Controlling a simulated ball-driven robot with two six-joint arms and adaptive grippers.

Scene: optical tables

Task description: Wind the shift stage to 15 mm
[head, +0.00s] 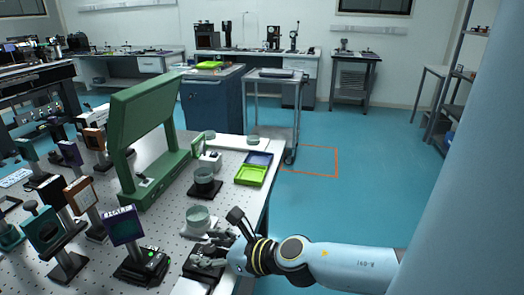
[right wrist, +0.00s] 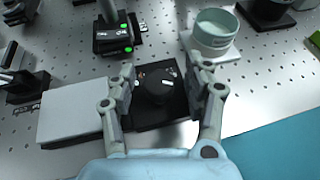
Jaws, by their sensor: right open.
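In the right wrist view a round black knob (right wrist: 155,90) with a small white mark stands on a dark plate (right wrist: 158,120). A pale flat block (right wrist: 70,112) sits just left of that plate. I take these for the shift stage, but I cannot read a millimetre value. My right gripper (right wrist: 162,72) is open, with one finger on each side of the knob; whether they touch it I cannot tell. In the head view the right gripper (head: 212,252) is low over the near edge of the perforated table and hides most of the knob. My left gripper is not in view.
A black unit with green lights (right wrist: 116,36) stands behind the stage. A pale green round dish (right wrist: 214,32) is close behind the right finger. A tall green frame (head: 145,130), mounted optics and a lime tray (head: 250,176) stand on the table. The blue floor at right is clear.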

